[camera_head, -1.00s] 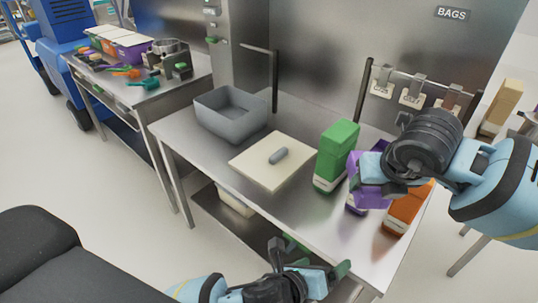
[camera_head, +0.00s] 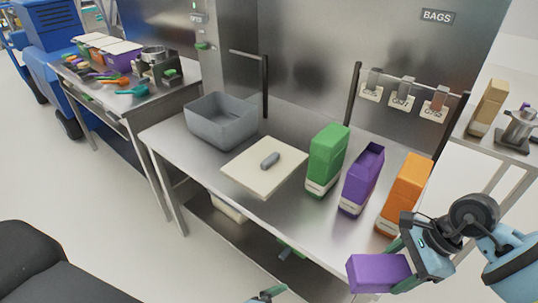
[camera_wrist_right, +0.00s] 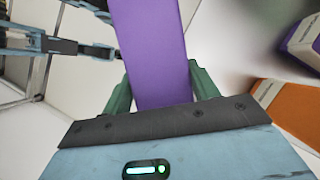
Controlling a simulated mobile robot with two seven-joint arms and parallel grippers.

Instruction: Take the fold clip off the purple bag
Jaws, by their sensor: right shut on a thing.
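The purple bag (camera_head: 360,182) stands upright on the steel table between the green and orange bags. Its top looks open, with a dark inside. My right gripper (camera_head: 385,270) is shut on a plain purple block, apparently the fold clip (camera_head: 376,273), held apart from the bag, in front of the table's right front edge. In the right wrist view the fold clip (camera_wrist_right: 152,50) sits between the two green fingers and extends away from the palm. Only a fingertip of my left gripper (camera_head: 268,293) shows at the bottom edge; its opening is hidden.
A green bag (camera_head: 327,160) and an orange bag (camera_head: 407,190) flank the purple one. Clips hang on a rail (camera_head: 405,80) behind.

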